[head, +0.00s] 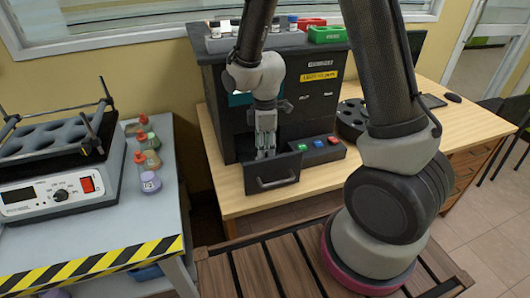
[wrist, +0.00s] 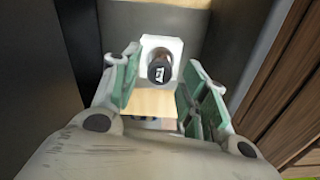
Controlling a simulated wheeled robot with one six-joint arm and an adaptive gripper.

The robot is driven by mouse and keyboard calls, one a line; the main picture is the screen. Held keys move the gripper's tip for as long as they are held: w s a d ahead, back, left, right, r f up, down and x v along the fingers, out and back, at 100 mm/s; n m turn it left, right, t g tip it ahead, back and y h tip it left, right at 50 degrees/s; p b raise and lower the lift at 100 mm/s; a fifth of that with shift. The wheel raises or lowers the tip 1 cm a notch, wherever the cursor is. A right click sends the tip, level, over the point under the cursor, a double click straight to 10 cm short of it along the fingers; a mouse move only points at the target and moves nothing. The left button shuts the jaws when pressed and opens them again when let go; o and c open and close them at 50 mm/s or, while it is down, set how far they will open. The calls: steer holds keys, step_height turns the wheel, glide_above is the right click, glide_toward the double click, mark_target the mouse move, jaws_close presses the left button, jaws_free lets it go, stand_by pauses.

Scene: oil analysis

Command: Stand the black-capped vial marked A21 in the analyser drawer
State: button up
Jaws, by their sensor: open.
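The analyser (head: 290,80) is a dark box on a wooden table, and its drawer (head: 272,182) is pulled out at the front. My gripper (head: 265,153) points down over the drawer. In the wrist view its green-padded fingers (wrist: 163,75) are apart. A black-capped vial (wrist: 158,72) with a white mark on its cap stands upright in a white square holder (wrist: 171,44) inside the drawer. It lies between and just beyond the fingers, with a gap showing on both sides. The mark is too small to read as A21. In the head view the vial is hidden.
Green, blue and red buttons (head: 319,143) sit right of the drawer. Several vials and red and green boxes (head: 326,34) stand on top of the analyser. A black round rack (head: 352,118) is to the right. A side bench (head: 165,215) at left holds several flasks.

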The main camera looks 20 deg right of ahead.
steer(key=s+d+r+m+t, duration=0.1)
steer(key=s+d+r+m, duration=0.25)
steer(key=r, duration=0.65)
steer(key=s+d+r+m+t, duration=0.1)
steer(key=s+d+r+m, duration=0.3)
steer(key=r, duration=0.6)
steer(key=s+d+r+m+t, duration=0.1)
steer(key=s+d+r+m, duration=0.2)
steer(key=s+m, duration=0.1)
steer(key=s+d+r+m+t, duration=0.1)
steer(key=s+d+r+m, duration=0.2)
steer(key=s, duration=0.4)
steer(key=shift+s+d+m, duration=0.3)
steer(key=shift+d+m, duration=0.35)
steer(key=shift+d, duration=0.05)
steer(key=shift+c, duration=0.4)
